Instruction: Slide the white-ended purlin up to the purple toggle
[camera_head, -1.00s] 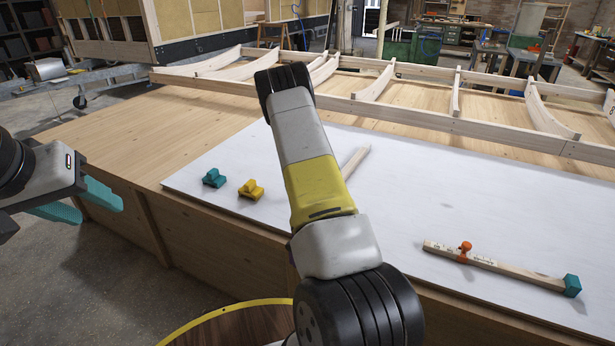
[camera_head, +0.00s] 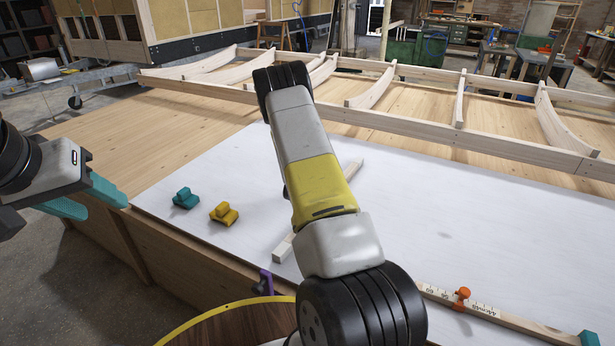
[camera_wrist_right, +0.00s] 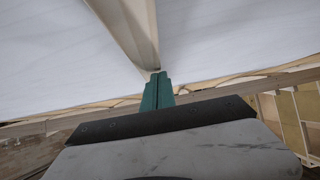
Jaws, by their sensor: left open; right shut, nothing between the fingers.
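The pale wooden purlin (camera_head: 283,249) lies slantwise on the white sheet, its middle hidden behind my right arm. I cannot make out a white end. The purple toggle (camera_head: 264,282) stands at the sheet's front edge, a small gap from the purlin's near end. My right gripper is hidden in the head view. In the right wrist view its teal fingers (camera_wrist_right: 158,90) are shut and empty at one end of the purlin (camera_wrist_right: 128,30); I cannot tell whether they touch it. My left gripper (camera_head: 86,198) is open and empty, left of the bench.
A teal block (camera_head: 185,198) and a yellow block (camera_head: 224,213) sit on the white sheet (camera_head: 420,220) to the left. A marked stick (camera_head: 490,312) with an orange slider (camera_head: 461,297) lies at front right. A timber frame (camera_head: 480,143) lies behind. The sheet's middle right is clear.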

